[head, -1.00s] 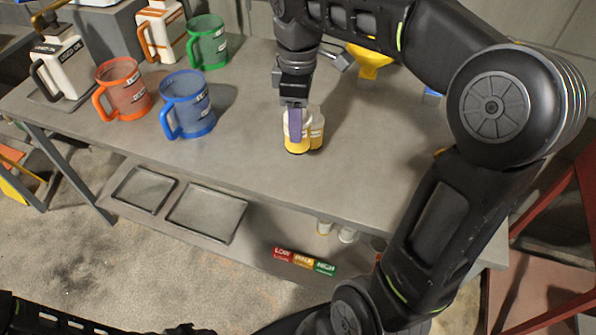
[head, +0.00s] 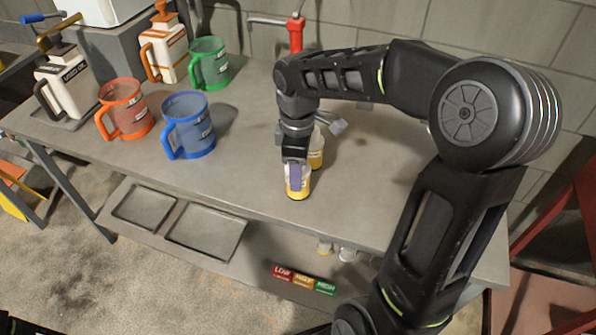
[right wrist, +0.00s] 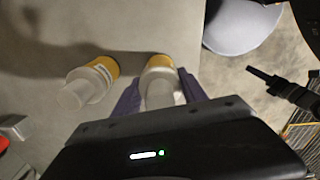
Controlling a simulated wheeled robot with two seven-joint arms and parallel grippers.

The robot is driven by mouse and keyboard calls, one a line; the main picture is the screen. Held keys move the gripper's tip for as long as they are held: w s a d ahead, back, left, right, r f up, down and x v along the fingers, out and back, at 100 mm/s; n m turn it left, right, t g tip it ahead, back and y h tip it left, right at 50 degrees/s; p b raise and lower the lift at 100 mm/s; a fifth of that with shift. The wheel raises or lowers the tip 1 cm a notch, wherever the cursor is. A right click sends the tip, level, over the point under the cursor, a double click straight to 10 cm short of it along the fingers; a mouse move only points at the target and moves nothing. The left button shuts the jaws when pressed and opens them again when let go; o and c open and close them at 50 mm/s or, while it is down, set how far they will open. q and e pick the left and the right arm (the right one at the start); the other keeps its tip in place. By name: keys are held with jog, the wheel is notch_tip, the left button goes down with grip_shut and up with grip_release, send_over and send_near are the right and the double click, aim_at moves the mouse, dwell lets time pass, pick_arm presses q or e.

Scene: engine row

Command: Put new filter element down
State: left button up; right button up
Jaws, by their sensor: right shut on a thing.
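My right gripper (head: 297,178) points down over the grey workbench (head: 250,130), its purple fingers shut around a yellow-and-white filter element (head: 298,191). The held element is upright close to the bench's front edge; I cannot tell whether its base touches the top. In the right wrist view the held element (right wrist: 160,72) sits between both fingers. A second, similar element (head: 316,153) stands just behind it on the bench, and it shows apart, to the left, in the right wrist view (right wrist: 90,80). My left gripper is not in view.
Shallow trays (head: 205,238) and red, yellow and green labels (head: 304,281) are on the lower shelf. Bench right of my gripper is clear.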

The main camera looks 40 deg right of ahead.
jog(key=shift+f, duration=0.5)
jog(key=shift+f, duration=0.1)
jog(key=o, duration=1.4)
notch_tip(320, 180, up, 12)
jog(key=shift+r, duration=0.15)
